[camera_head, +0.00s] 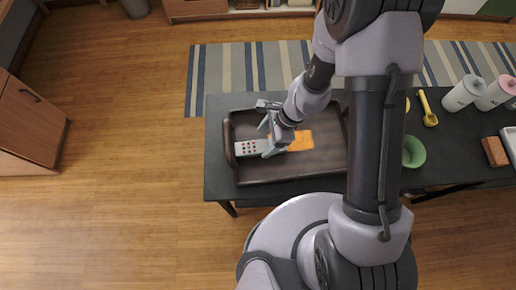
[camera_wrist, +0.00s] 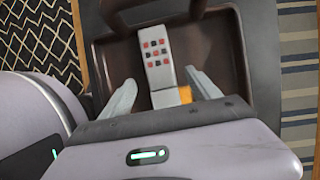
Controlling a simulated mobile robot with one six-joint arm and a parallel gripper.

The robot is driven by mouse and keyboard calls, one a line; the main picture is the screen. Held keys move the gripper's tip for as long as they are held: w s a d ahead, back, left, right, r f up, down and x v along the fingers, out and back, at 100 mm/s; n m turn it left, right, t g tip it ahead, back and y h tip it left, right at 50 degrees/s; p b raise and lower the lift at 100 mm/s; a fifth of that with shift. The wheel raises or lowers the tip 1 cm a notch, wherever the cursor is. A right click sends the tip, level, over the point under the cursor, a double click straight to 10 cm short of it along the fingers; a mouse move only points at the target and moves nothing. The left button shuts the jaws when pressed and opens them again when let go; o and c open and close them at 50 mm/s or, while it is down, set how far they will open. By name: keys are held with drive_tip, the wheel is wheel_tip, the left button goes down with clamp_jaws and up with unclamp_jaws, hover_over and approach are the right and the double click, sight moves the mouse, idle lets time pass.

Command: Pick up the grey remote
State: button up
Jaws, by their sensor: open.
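The grey remote (camera_head: 249,147) lies in the left part of a brown tray (camera_head: 244,180) on the dark table. In the wrist view the remote (camera_wrist: 158,62) is light grey with red and dark buttons, and its near end sits between my fingers. My gripper (camera_head: 270,138) is over the tray at the remote's right end. In the wrist view my gripper (camera_wrist: 161,88) is open, one finger on each side of the remote, with gaps visible. How far the fingertips are above the tray is hard to tell.
An orange item (camera_head: 301,141) lies in the tray beside the remote, partly behind my gripper. To the right on the table (camera_head: 395,184) are a green bowl (camera_head: 413,152), a yellow scoop (camera_head: 428,108), a white roll (camera_head: 463,94) and a brown block (camera_head: 495,152).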

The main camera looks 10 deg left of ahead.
sight(258, 147)
drive_tip(key=b+x, duration=0.2)
drive_tip(key=x, duration=0.2)
drive_tip(key=shift+a+f, duration=0.15)
drive_tip(key=shift+a, duration=0.1)
drive_tip(key=c, duration=1.5)
